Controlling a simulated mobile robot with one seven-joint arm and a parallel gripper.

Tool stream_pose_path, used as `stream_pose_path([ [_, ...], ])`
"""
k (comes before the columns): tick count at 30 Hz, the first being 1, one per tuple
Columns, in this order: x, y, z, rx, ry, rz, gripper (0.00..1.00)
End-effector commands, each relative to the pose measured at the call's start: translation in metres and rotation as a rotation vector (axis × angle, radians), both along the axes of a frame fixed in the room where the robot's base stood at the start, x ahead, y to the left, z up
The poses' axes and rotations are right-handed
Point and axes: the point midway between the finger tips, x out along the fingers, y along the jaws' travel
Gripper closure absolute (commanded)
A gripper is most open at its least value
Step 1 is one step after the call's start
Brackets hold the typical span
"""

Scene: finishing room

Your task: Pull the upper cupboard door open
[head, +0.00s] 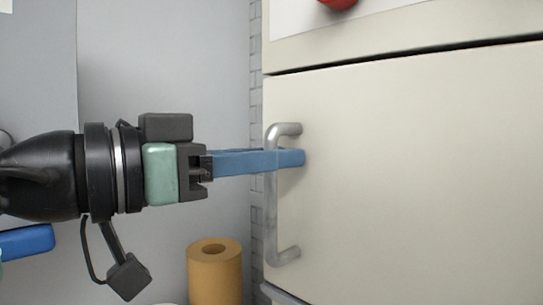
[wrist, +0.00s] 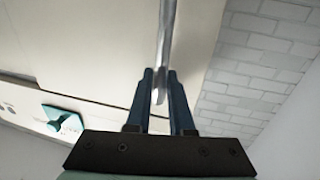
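The upper cupboard door (head: 410,180) is a cream panel that looks closed, with a thin dark gap along its top edge. Its grey bar handle (head: 271,218) stands upright near the door's left edge. My gripper (head: 290,158) reaches in from the left, its blue fingers level across the upper part of the handle. In the wrist view the handle (wrist: 165,25) passes between the two fingertips (wrist: 160,76).
A tan roll (head: 214,272) stands below my gripper, left of the cupboard. A red object (head: 338,3) shows above the door. A blue object (head: 28,241) is at lower left. A teal item (wrist: 63,122) shows in the wrist view. White brick wall (wrist: 262,65) lies beside the cupboard.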

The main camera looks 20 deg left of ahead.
Motion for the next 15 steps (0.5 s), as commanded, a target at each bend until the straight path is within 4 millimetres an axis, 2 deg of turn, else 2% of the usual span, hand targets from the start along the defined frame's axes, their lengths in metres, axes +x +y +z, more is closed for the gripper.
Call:
stream_pose_path([
  [1,0.0001,-0.0001,0.0,0.0,0.0,0.0,0.91],
  [3,0.0002,-0.0001,0.0,0.0,0.0,0.0,1.0],
  [15,0.0003,-0.0002,0.0001,0.0,0.0,0.0,1.0],
])
